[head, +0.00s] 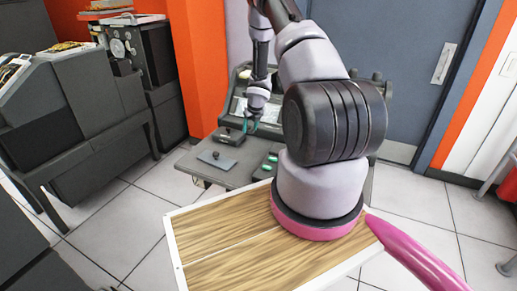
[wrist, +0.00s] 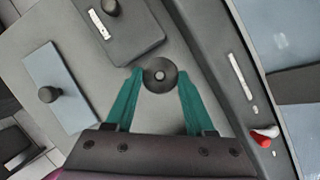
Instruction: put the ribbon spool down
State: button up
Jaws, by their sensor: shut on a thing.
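The ribbon spool (wrist: 160,74) is a black disc with a pale hub, seen face-on in the wrist view. My gripper (wrist: 159,84) has teal fingers whose tips close on the spool's near edge from both sides. In the head view my gripper (head: 250,125) is low over the grey desk (head: 190,167) of the machine. The spool is too small to make out there. I cannot tell whether it touches the desk.
A blue-grey plate with a black knob (wrist: 68,104) lies on the desk, left of the gripper. A dark block with a knob (wrist: 128,28) stands beyond it, close to the spool. A raised panel with a red-and-white part (wrist: 264,134) is on the right. Bare desk lies between.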

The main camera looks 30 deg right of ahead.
aim_at(250, 143)
notch_tip(250, 143, down, 7)
jog(key=shift+d+r, duration=0.1)
jog(key=shift+r, duration=0.1)
dwell(0.3)
jog(key=o, duration=1.3)
